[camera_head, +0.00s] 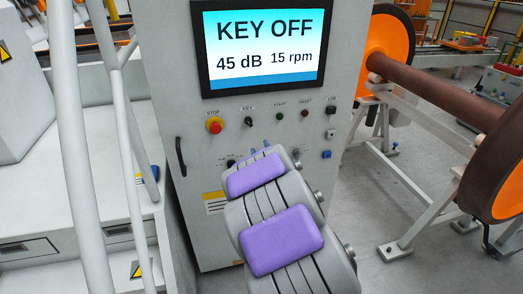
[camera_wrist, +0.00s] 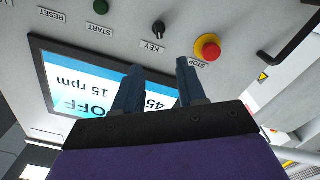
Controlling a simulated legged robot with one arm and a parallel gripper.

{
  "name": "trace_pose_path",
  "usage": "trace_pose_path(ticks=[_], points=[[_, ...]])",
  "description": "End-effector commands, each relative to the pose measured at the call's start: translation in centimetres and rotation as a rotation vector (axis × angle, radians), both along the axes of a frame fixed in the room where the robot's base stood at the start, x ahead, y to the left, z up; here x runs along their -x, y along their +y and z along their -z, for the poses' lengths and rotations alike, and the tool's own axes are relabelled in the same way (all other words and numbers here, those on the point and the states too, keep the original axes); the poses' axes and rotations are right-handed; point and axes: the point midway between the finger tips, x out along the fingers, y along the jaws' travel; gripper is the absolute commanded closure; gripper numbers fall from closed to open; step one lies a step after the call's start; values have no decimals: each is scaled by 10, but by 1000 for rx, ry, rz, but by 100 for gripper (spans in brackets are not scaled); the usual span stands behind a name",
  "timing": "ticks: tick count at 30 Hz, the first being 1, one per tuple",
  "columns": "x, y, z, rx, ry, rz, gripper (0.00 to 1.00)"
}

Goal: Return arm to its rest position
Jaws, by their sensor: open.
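My arm (camera_head: 283,240), grey with purple pads, reaches up toward the front of a grey control cabinet (camera_head: 180,60). My gripper (camera_wrist: 158,66) is open and empty in the wrist view, with two dark blue fingers apart. In the head view only bluish finger parts show past the arm's end, low on the panel. The wrist view shows the panel upside down. The key switch (camera_wrist: 158,28) and the red stop button (camera_wrist: 207,47) lie beyond the fingertips, with no contact visible. The screen (camera_head: 262,45) reads KEY OFF, 45 dB, 15 rpm.
A wheelset with orange wheels (camera_head: 390,45) and a brown axle (camera_head: 440,90) stands on a light frame to the right. Grey railings (camera_head: 70,130) stand close on the left. A black handle (camera_head: 181,157) sticks out of the cabinet. Floor (camera_head: 365,200) is clear right of the cabinet.

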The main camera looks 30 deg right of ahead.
Motion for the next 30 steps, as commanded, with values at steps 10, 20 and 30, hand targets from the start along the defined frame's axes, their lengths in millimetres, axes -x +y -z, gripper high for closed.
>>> trace_pose_path(ticks=[10, 20, 30], points=[[1, 0, 0, 0, 0, 0, 60], [22, 4, 1, -84, 156, 92, 60], [105, 43, 25, -309, 538, 247, 60]])
